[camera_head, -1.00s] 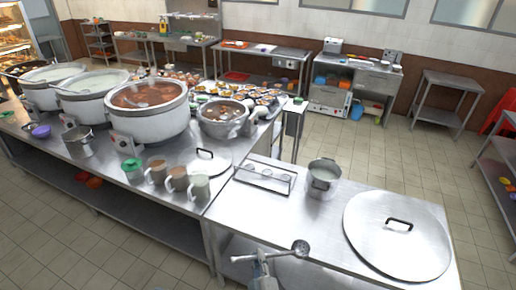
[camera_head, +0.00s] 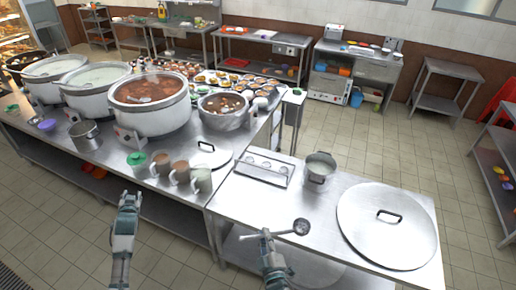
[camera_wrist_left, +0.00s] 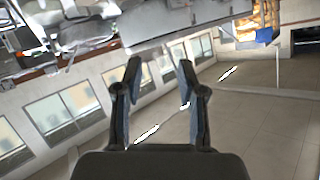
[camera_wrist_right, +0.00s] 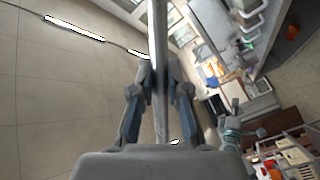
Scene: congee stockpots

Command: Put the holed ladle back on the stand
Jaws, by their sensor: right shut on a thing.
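My right gripper (camera_head: 267,240) is shut on the handle of the holed ladle above the front edge of the near steel table. The ladle's round dark head (camera_head: 302,226) points right, and its handle lies roughly level across the fingers. In the right wrist view the handle (camera_wrist_right: 158,40) runs between the fingertips (camera_wrist_right: 158,85). The stand (camera_head: 263,168), a low metal rack with round holes, sits at the table's back left, beyond the ladle and apart from it. My left gripper (camera_head: 130,198) is empty and open, in front of the left counter; its fingers are apart in the left wrist view (camera_wrist_left: 160,85).
A small steel pot (camera_head: 320,168) stands right of the stand. A large round lid (camera_head: 388,235) covers the table's right side. Mugs (camera_head: 180,175) and a smaller lid (camera_head: 208,153) are on the left counter. The table between ladle and stand is clear.

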